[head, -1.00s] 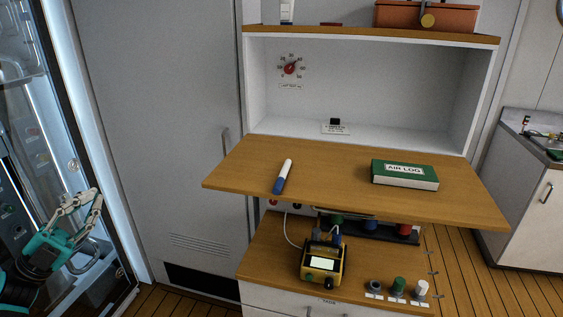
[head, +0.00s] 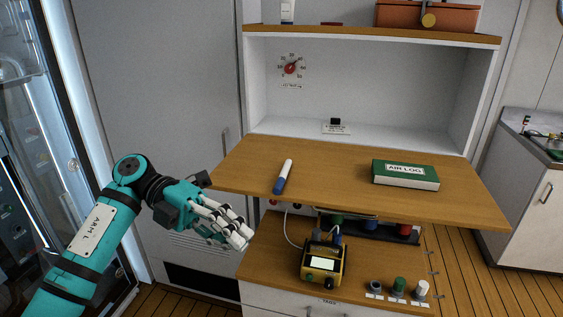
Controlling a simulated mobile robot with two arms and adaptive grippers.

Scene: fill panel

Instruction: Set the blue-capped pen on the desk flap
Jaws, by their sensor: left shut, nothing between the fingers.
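The blue-capped pen (head: 283,176) is white with a blue end. It lies on the left part of the wooden desk flap (head: 330,185), its blue cap toward the flap's front edge. The flap is folded out level below the open cabinet. My left gripper (head: 243,238) is shut and empty. It is left of and in front of the flap's left front edge, lower in the picture than the pen and apart from it. My right gripper is not in view.
A green AIR LOG book (head: 405,174) lies on the flap's right side. Below, a yellow meter (head: 322,264) and several small knobs or caps stand on a lower wooden counter (head: 270,242). A tall grey door (head: 150,90) is at left. The flap's middle is clear.

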